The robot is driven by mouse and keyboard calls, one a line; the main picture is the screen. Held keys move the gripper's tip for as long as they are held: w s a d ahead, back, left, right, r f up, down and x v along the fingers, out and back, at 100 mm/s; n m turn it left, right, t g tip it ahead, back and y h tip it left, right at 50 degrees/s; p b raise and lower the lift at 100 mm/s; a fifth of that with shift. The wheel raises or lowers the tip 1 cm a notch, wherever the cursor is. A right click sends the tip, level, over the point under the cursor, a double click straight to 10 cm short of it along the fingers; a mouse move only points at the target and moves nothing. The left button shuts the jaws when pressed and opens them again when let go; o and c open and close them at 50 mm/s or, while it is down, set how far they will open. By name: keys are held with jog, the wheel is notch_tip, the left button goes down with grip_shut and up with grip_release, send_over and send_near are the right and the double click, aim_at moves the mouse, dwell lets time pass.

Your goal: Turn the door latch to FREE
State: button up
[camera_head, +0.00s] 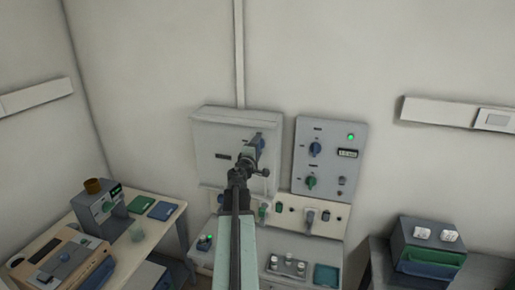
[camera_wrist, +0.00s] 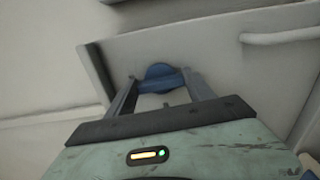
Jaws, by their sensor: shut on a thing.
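The door latch (camera_head: 261,138) is a blue knob on the front of the grey furnace door (camera_head: 208,135), towards its right side. In the wrist view the blue latch (camera_wrist: 160,71) has a round base, with its grip bar between my fingers. My gripper (camera_head: 254,149) reaches up to the door from below. In the wrist view its two fingers (camera_wrist: 161,84) are shut on the latch, one on each side. My gripper hides part of the latch in the head view. The FREE marking cannot be read in either view.
A control panel (camera_head: 329,163) with a blue knob, a green knob and a lit green lamp is right of the door. A pale handle (camera_wrist: 280,35) sticks out near the latch. A side table (camera_head: 152,226) stands left; a dark bench (camera_head: 484,271) stands right.

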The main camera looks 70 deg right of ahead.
jog(key=shift+m, duration=0.4)
jog(key=o, duration=1.4)
jog(key=a, duration=0.7)
jog(key=shift+s+a, duration=0.25)
jog(key=shift+a, duration=0.1)
